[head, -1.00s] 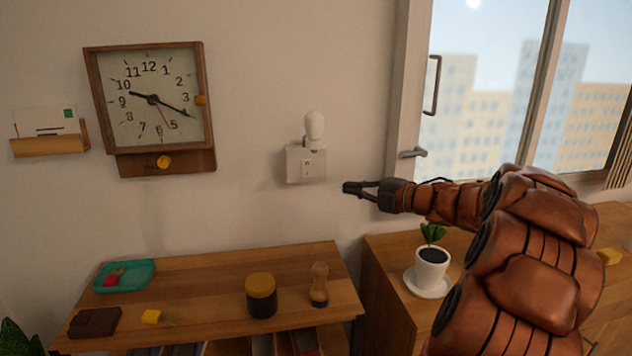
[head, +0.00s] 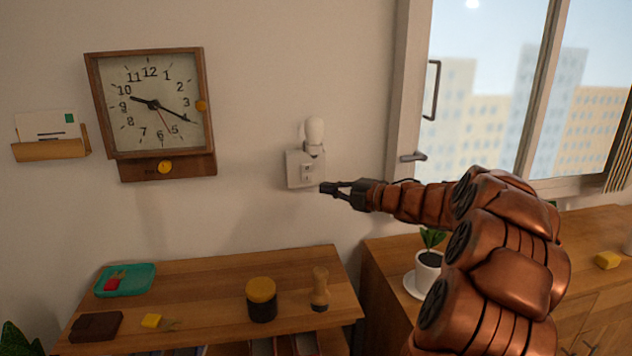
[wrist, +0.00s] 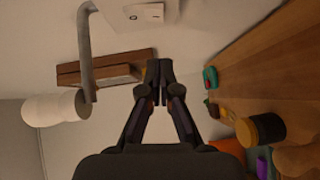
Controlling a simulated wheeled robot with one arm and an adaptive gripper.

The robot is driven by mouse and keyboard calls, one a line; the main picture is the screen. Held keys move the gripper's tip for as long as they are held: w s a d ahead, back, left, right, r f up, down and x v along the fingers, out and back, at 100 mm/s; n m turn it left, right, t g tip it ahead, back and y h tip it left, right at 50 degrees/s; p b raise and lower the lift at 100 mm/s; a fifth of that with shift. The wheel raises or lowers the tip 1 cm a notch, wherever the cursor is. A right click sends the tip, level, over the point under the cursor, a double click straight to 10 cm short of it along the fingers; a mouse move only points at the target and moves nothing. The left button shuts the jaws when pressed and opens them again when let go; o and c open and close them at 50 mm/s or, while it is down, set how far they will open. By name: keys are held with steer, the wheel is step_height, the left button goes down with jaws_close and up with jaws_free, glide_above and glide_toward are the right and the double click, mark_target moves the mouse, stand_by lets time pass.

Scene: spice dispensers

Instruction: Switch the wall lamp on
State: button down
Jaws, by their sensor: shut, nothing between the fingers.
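The wall lamp (head: 314,133) is a pale bulb above a white wall box, and I see no clear glow from it. The box (head: 294,170) has a small switch plate (head: 307,172) on its front. In the wrist view the bulb (wrist: 55,108) is at the left and the switch plate (wrist: 146,13) at the top. My gripper (head: 324,188) is shut and empty, pointing left near the box's lower right corner. In the wrist view its fingertips (wrist: 159,70) meet below the plate. I cannot tell whether they touch the box.
A wooden clock (head: 152,104) and a letter holder (head: 50,150) hang to the left. Below, a wooden shelf (head: 205,283) carries a teal tray (head: 140,283), a yellow-lidded jar (head: 262,300) and a wooden shaker (head: 320,288). A potted plant (head: 428,268) and window (head: 490,90) are right.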

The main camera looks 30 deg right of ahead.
mark_target(304, 180)
steer(key=shift+w+d+f+p, duration=0.1)
steer(key=shift+w+p, duration=0.15)
steer(key=shift+w, duration=0.85)
steer(key=shift+w+a+f+p, duration=0.1)
steer(key=shift+w+f+p, duration=0.1)
steer(key=shift+w, duration=0.9)
steer(key=shift+w+d+f+p, duration=0.1)
steer(key=shift+w+p, duration=0.15)
steer(key=shift+w, duration=0.85)
